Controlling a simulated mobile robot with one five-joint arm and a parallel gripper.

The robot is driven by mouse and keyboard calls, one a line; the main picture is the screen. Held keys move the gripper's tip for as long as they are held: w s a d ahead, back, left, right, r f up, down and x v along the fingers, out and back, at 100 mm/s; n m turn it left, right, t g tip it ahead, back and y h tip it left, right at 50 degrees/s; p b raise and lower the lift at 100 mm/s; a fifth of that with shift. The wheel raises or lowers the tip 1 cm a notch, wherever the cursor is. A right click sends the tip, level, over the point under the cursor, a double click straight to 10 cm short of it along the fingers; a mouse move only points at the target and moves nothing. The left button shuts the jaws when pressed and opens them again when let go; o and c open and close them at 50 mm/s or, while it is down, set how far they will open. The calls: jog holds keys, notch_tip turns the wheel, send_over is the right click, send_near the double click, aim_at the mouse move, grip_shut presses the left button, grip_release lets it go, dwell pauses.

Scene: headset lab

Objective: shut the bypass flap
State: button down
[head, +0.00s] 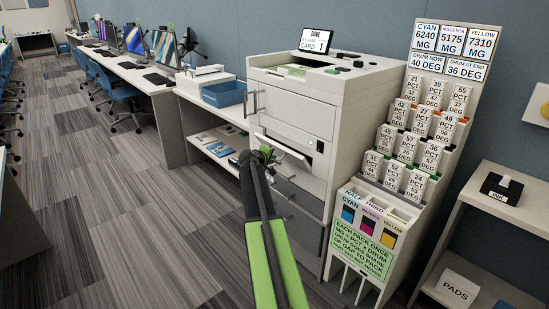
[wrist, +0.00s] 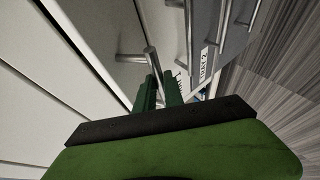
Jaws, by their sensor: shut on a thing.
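The white machine (head: 340,105) stands ahead with the bypass flap (head: 303,163) on its front. The flap is tilted outward, and a dark gap shows at its right side. My gripper (head: 272,156) is at the flap's front, and my arm hides part of it. In the wrist view, the green fingers (wrist: 160,90) are closed around the end of a metal bar handle (wrist: 151,59), which stands out from a pale panel. The fingers hide the end of the bar.
Grey drawers with bar handles (head: 297,203) lie below the flap. A rack of labelled packs (head: 415,140) stands close on the right. Carpet floor (head: 130,220) is clear at the left.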

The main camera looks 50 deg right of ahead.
jog(key=shift+s+d+r, duration=0.2)
jog(key=shift+d+r, duration=0.05)
jog(key=shift+r, duration=0.05)
jog(key=shift+w+a+r+p, duration=0.1)
jog(key=shift+w+a+p, duration=0.05)
jog(key=shift+w+p, duration=0.15)
jog(key=c, duration=1.6)
grip_release()
jog(key=shift+a+r, duration=0.1)
jog(key=shift+o, duration=0.7)
jog(key=p+v, duration=0.8)
jog(key=v, duration=0.9)
jog(key=shift+a, duration=0.15)
